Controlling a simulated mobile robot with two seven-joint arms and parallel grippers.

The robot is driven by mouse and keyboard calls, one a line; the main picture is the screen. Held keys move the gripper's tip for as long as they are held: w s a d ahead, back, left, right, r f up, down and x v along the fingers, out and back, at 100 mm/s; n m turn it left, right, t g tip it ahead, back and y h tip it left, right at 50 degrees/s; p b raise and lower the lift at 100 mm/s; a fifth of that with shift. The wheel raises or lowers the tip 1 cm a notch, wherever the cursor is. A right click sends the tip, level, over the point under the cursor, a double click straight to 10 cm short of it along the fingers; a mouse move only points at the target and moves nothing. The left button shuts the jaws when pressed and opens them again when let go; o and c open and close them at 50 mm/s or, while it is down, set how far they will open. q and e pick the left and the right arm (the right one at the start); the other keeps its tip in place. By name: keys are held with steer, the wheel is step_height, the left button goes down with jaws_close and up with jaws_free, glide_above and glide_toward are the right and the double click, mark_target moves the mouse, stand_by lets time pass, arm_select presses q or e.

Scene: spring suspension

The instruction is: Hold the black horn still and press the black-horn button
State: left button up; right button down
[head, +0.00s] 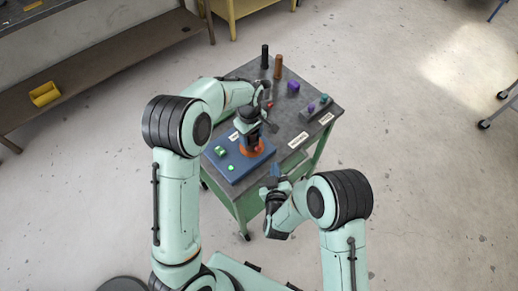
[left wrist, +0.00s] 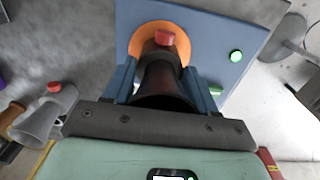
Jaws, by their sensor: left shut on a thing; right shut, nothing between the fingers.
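The black horn (left wrist: 165,85) stands between the blue fingers of my left gripper (left wrist: 165,88) in the left wrist view, its wide mouth toward the camera. My left gripper (head: 250,136) is shut on it. A red button (left wrist: 164,38) shows at the horn's far end, over an orange disc (left wrist: 181,37) on a blue board (left wrist: 130,18). In the head view the orange disc (head: 262,152) shows on the blue board (head: 238,173), but my gripper hides most of the horn. My right gripper (head: 274,171) is shut and empty, apart from the horn, near the table's front edge.
Green buttons (head: 221,151) sit on the board's left part. A grey horn (left wrist: 45,118) with a red button and a brown horn (left wrist: 20,122) show in the left wrist view.

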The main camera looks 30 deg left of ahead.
arm_select(q)
steer(key=o, duration=1.3)
steer(key=shift+c, duration=0.2)
